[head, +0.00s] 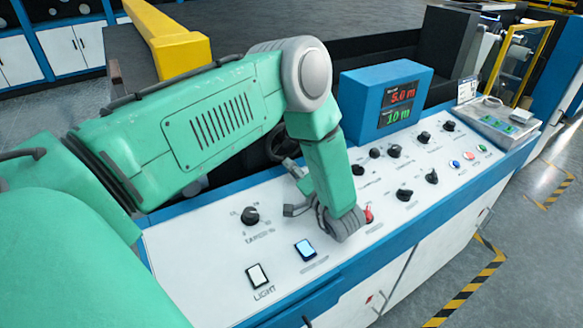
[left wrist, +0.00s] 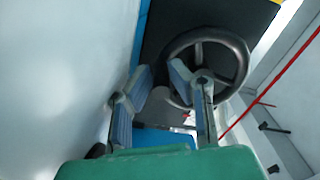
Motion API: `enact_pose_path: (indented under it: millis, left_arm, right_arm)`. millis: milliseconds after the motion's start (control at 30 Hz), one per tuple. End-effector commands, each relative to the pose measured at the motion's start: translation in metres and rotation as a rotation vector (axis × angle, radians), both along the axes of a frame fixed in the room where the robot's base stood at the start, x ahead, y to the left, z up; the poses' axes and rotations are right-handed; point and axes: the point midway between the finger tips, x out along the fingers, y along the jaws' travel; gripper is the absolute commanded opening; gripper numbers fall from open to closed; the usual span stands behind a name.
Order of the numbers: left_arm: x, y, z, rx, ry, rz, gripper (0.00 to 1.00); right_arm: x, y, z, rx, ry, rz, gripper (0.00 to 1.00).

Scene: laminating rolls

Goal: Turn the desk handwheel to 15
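The desk handwheel (head: 274,148) is dark and mostly hidden behind my left arm in the head view. In the left wrist view the round dark wheel (left wrist: 238,58) shows ahead of my left gripper (left wrist: 160,74), towards the right. The two fingers are spread apart with nothing between their tips. The right-hand finger overlaps the wheel's rim in the picture; I cannot tell if it touches. In the head view the left gripper (head: 288,190) is over the desk, its fingers pointing left. A blue display box (head: 360,103) reads 5.0 m in red and 10 m in green. My right gripper is not in view.
The white sloping control desk (head: 205,262) carries several black knobs, a LIGHT switch (head: 257,275), a blue-lit switch (head: 305,249) and a red control (head: 369,214) close beside my left wrist. A yellow beam (head: 180,50) stands behind. The desk's front left is clear.

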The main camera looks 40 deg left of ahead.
Motion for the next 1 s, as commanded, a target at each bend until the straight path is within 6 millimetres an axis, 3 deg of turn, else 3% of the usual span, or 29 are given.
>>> enact_pose_path:
  millis: [767, 800, 833, 1000]
  left_arm:
    - [0.0062, 0.0034, 0.0007, -0.035, -0.118, 0.0, 0.0]
    - [0.0061, 0.0038, 0.0009, -0.035, -0.119, 0.0, 0.19]
    - [0.006, 0.0039, 0.0009, -0.035, -0.119, 0.0, 0.23]
    - [0.0057, 0.0031, -0.0001, -0.036, -0.117, -0.001, 0.23]
  right_arm:
    - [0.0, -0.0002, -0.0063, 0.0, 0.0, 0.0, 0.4]
    - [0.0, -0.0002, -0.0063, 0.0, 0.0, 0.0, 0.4]
    - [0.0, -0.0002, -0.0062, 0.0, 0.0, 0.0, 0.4]
    - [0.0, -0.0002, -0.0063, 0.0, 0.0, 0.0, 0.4]
